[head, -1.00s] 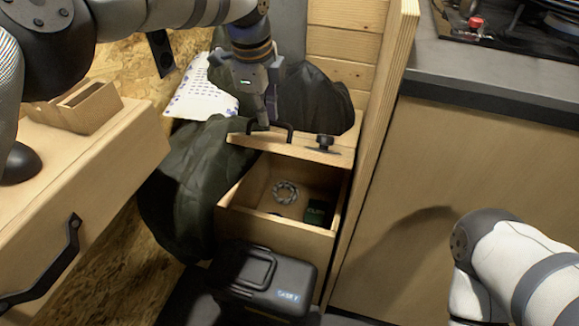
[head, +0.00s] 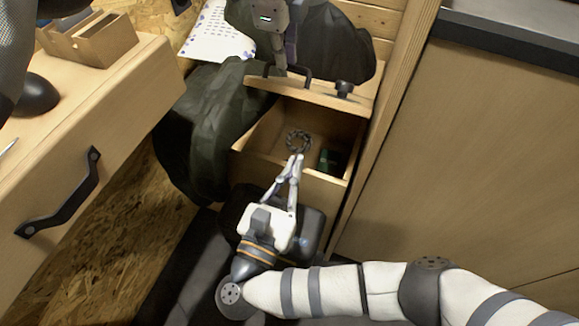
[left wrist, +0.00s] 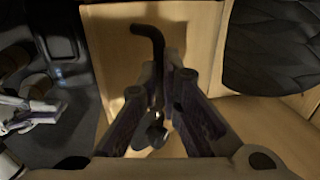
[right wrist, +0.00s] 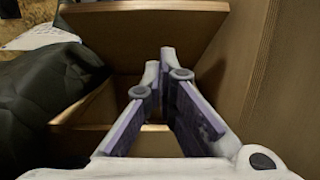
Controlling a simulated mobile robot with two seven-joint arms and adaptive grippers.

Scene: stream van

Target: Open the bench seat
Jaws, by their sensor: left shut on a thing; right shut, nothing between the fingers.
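The bench seat lid (head: 318,98) is a light wooden panel, raised and tilted, with the storage box (head: 310,188) open below it. A black handle (head: 304,74) is on the lid. My left gripper (head: 281,68) is shut on this handle; the bar also shows in the left wrist view (left wrist: 150,33). My right gripper (head: 297,158) is shut and empty, with its fingertips near the box's front rim and below the lid. In the right wrist view the raised lid (right wrist: 140,35) is beyond the fingers.
A coiled grey ring (head: 298,141) and a dark green item (head: 329,160) lie inside the box. A black case (head: 312,222) stands in front. Dark cloth (head: 205,125) hangs at left. A drawer with a black handle (head: 65,200) juts out at left; a cabinet (head: 480,150) stands right.

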